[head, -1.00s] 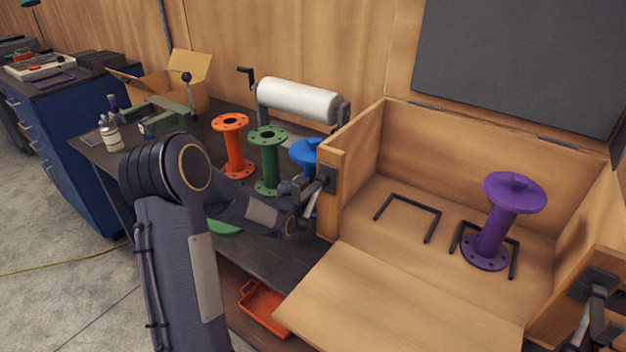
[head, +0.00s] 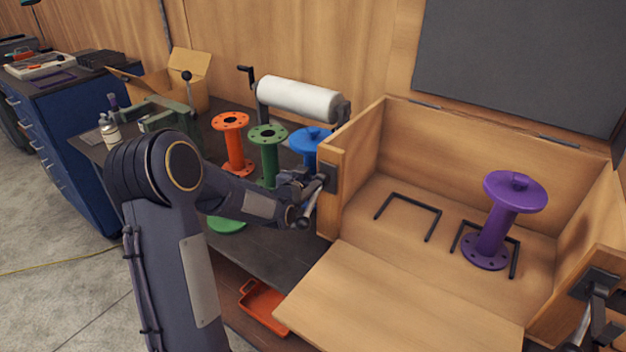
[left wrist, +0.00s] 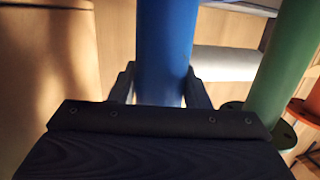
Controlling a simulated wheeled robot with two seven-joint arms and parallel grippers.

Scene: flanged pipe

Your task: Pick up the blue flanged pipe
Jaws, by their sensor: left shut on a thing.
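The blue flanged pipe (head: 309,139) is upright beside the left wall of the wooden box in the head view. Its lower part is hidden by my left gripper and the box wall. My left gripper (head: 303,182) reaches in from the left at the pipe. In the left wrist view, the blue pipe (left wrist: 167,45) stands between the two fingers of my left gripper (left wrist: 162,88), which is shut on its shaft. My right gripper is not in view.
Green (head: 268,155) and orange (head: 234,145) flanged pipes stand just left of the blue one. A white roll (head: 298,99) lies behind. The open wooden box (head: 360,160) at right holds a purple flanged pipe (head: 497,230) and black brackets (head: 408,212).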

